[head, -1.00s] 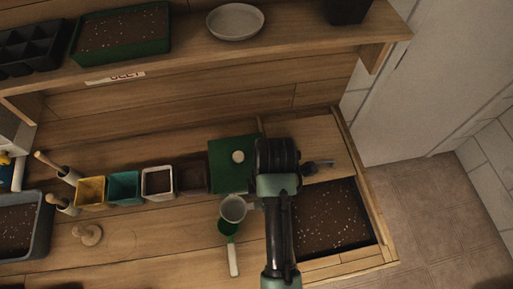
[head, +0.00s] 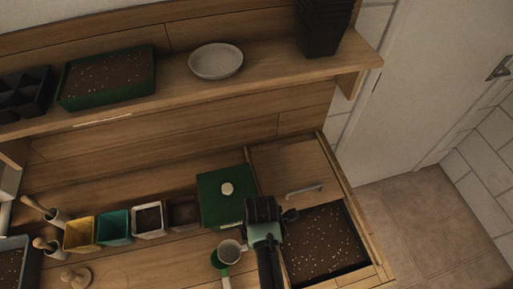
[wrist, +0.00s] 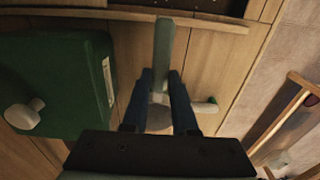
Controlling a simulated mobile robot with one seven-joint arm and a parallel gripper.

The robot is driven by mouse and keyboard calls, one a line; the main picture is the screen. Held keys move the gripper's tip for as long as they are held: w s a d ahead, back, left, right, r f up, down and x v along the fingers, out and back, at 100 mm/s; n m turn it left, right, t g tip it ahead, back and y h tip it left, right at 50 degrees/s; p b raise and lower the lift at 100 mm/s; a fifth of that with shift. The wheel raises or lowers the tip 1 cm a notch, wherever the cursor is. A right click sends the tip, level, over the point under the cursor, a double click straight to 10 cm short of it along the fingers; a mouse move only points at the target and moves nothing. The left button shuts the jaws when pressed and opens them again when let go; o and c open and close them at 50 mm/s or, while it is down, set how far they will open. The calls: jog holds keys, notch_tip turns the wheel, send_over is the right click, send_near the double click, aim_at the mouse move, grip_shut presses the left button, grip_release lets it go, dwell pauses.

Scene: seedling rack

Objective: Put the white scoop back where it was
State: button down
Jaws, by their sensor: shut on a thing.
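The white scoop (head: 229,249) shows in the head view as a pale round cup just left of my gripper (head: 262,232). My gripper is shut on its handle. In the wrist view a pale grey-green handle (wrist: 163,45) stands between the dark fingers of my gripper (wrist: 162,85), with part of the round bowl (wrist: 158,118) below. A green scoop (head: 219,261) with a pale handle lies on the bench, partly behind the white cup. Whether the white scoop touches the bench or the green scoop I cannot tell.
A green box (head: 211,211) with a round knob stands up and left of my gripper. A soil tray (head: 325,243) is sunk at right, beside a wooden panel with a grey handle (head: 305,189). Several small pots (head: 115,228) line the left. A shelf (head: 180,83) runs above.

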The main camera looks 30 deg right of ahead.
jog(key=shift+f+b, duration=0.3)
jog(key=shift+f, duration=0.3)
jog(key=c, duration=0.7)
grip_release()
jog(key=shift+r+p, duration=0.55)
jog(key=shift+r, duration=0.3)
notch_tip(320, 180, up, 12)
jog(key=b, duration=0.1)
jog(key=shift+d+f, duration=0.2)
jog(key=shift+d, duration=0.05)
